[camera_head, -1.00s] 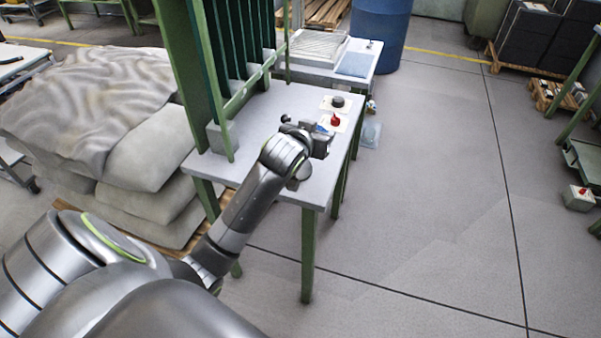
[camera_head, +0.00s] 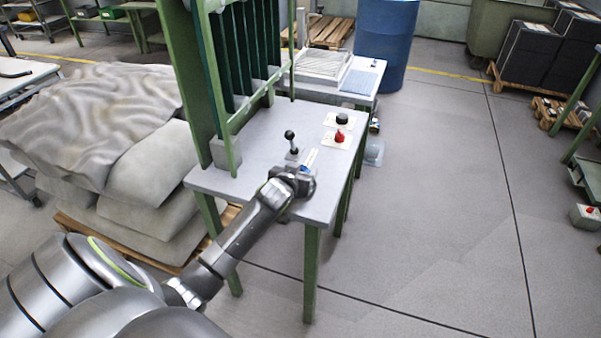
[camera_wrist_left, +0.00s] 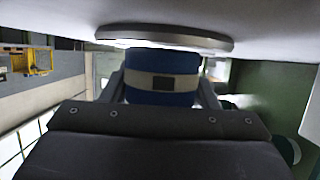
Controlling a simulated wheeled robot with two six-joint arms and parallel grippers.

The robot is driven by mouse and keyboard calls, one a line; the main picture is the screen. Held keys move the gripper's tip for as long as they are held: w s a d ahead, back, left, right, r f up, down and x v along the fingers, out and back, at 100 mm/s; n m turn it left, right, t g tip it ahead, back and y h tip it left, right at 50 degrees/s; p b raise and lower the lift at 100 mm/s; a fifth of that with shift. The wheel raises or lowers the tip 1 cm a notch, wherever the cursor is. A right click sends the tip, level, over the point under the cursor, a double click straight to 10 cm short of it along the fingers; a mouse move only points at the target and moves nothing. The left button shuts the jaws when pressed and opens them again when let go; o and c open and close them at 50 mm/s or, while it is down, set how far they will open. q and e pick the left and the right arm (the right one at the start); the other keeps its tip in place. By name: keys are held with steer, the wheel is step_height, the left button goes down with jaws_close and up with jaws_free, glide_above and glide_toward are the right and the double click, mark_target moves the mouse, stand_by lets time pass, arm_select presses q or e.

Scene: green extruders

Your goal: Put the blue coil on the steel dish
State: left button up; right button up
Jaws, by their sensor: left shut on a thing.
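My left gripper (camera_head: 303,178) is over the near part of the grey table. In the left wrist view its fingers are shut on the blue coil (camera_wrist_left: 150,97), a blue cylinder with a pale band and a dark square on it. The steel dish (camera_wrist_left: 170,38), a round grey disc, lies against the pale surface at the top of that view. The coil's end is right at the dish; I cannot tell whether they touch. In the head view only a bit of blue (camera_head: 304,168) shows at the gripper, and the dish is hidden. My right gripper is not in view.
A lever with a black knob (camera_head: 290,136) stands just beyond the gripper on the table (camera_head: 255,140). A red button (camera_head: 340,136) and a black knob (camera_head: 342,119) sit farther back. A green frame (camera_head: 222,90) rises at the left.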

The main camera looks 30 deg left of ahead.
arm_select(q)
steer(key=shift+f, duration=0.2)
steer(key=o, duration=1)
steer(key=shift+r, duration=0.2)
steer(key=shift+s+d, duration=0.1)
steer(key=shift+s, duration=0.2)
steer(key=v, duration=1.1)
steer(key=shift+s+p, duration=0.2)
steer(key=shift+p, duration=0.15)
